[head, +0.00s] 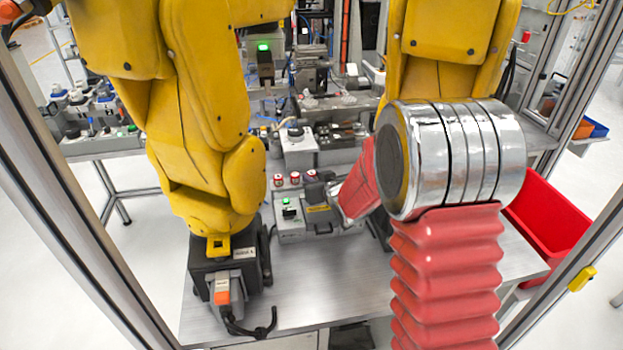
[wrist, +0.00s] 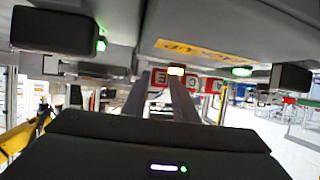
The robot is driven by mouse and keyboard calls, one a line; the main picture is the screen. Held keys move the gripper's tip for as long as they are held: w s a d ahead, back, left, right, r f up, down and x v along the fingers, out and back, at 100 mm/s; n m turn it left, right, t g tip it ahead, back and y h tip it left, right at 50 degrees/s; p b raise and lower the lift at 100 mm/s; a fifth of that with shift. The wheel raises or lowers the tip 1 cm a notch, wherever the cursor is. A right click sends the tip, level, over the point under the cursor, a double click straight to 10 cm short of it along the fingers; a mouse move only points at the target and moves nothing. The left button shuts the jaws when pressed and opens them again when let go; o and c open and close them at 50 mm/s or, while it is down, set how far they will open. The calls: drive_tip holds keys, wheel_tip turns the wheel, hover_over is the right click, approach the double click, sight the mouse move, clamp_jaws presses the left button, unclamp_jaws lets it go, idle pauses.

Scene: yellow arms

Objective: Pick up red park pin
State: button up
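Several small red-topped pieces stand in a row on a grey fixture in the head view: a left one (head: 278,180), a middle one (head: 294,178) and a right one (head: 311,176). I cannot tell which is the park pin. In the wrist view, red faces carry white letters, among them an E (wrist: 160,79) and a C (wrist: 190,82). My gripper (wrist: 158,85) shows there as two grey fingers set apart, their tips near the red E face. I cannot tell whether they touch it. In the head view my arm hides the gripper.
A large yellow arm (head: 210,130) stands left of the fixture (head: 290,228), and another yellow arm (head: 450,45) rises behind on the right. A red bin (head: 545,220) sits at the right. The metal table (head: 330,280) is bare in front of the fixture.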

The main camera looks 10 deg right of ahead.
clamp_jaws()
wheel_tip(320, 180, up, 10)
idle(0.7)
idle(0.4)
